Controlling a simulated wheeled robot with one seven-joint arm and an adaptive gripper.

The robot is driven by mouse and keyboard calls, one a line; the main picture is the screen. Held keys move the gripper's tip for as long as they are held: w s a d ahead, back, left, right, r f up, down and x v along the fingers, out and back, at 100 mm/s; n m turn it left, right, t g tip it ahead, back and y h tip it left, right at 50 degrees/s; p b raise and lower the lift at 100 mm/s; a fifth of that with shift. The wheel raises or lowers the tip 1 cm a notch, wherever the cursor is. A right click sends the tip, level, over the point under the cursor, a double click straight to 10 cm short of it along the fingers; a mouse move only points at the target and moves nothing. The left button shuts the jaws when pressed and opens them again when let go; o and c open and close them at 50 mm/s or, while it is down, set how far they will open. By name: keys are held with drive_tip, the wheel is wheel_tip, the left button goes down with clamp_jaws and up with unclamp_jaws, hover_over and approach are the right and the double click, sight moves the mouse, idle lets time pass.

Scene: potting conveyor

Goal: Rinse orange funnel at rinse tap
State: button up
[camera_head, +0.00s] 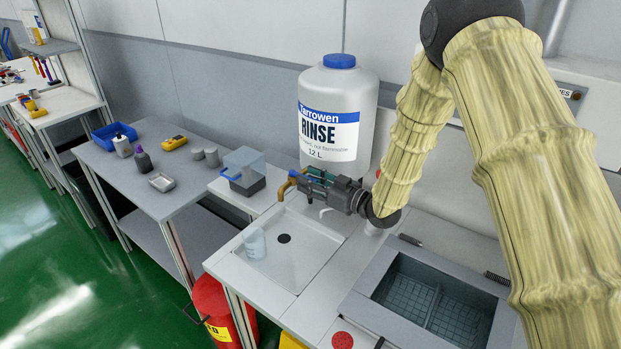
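My gripper (310,182) is at the end of my arm, in front of the lower part of the large rinse bottle and above the back of the white basin. An orange-brown piece, which looks like the orange funnel (287,184), is at its fingertips. The gripper appears shut on it, clear of the basin floor; its shape is small and partly hidden by the fingers. A pale curved spout, apparently the rinse tap (325,211), shows just below the gripper over the basin's back edge. I cannot see any water flowing.
The white basin (300,255) has a dark drain and a clear beaker (254,243). The rinse bottle (337,112) stands behind. A grey sink (385,305) lies to the right. A grey-lidded box (244,170) and a side table (150,205) with small items are left.

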drive_tip(key=shift+s+a+r, duration=0.1)
drive_tip(key=shift+a+r, duration=0.2)
drive_tip(key=shift+a, duration=0.15)
drive_tip(key=shift+c, duration=1)
drive_tip(key=shift+s+a+r, duration=0.1)
drive_tip(key=shift+a, duration=0.05)
drive_tip(key=c, duration=0.3)
clamp_jaws()
drive_tip(key=shift+w+d+f, duration=0.2)
drive_tip(key=shift+d, duration=0.15)
